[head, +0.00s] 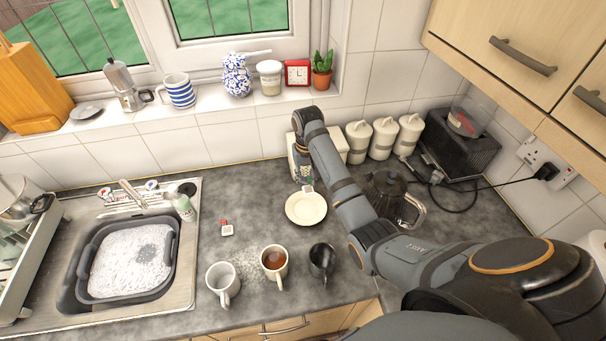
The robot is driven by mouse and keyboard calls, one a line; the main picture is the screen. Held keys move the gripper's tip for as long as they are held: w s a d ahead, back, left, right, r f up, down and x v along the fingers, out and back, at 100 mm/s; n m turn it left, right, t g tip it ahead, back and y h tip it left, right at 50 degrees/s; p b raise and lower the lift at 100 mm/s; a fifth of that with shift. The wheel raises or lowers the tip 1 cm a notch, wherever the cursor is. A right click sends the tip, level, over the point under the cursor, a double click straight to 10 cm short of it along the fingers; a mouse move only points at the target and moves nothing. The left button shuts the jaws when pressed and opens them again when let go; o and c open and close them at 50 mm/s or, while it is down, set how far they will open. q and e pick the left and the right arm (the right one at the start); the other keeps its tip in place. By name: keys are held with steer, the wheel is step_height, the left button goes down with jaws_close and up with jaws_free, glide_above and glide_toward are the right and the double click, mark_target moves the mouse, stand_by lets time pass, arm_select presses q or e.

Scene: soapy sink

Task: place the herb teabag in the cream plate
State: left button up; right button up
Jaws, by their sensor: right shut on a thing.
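The cream plate (306,209) lies on the grey worktop, in the middle of the picture. My right gripper (304,181) points down just behind the plate's far rim. It is shut on a small pale thing, which looks like the herb teabag (308,189). The teabag hangs at the far rim of the plate; I cannot tell whether it touches the plate. Another small teabag with a red tag (227,229) lies on the worktop to the left of the plate. My left gripper is not in view.
A white mug (222,283), a mug of tea (273,262) and a dark mug (321,262) stand at the front. A glass coffee pot (387,190) stands right of the plate, close to my right arm. The sink with a soapy basin (128,260) is at left.

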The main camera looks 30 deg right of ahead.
mark_target(306, 189)
step_height(306, 189, down, 6)
steer(key=shift+w+a+r, duration=0.1)
steer(key=shift+w+r, duration=0.05)
steer(key=shift+r, duration=0.05)
steer(key=f, duration=0.2)
steer(key=shift+s+a+f, duration=0.2)
steer(key=shift+a+f, duration=0.1)
steer(key=shift+w+f, duration=0.1)
steer(key=shift+f, duration=0.5)
steer(key=shift+d+f, duration=0.1)
steer(key=shift+f, duration=0.1)
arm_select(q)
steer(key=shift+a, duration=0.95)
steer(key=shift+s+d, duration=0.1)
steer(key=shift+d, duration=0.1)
arm_select(e)
steer(key=o, duration=1.1)
steer(key=shift+c, duration=0.2)
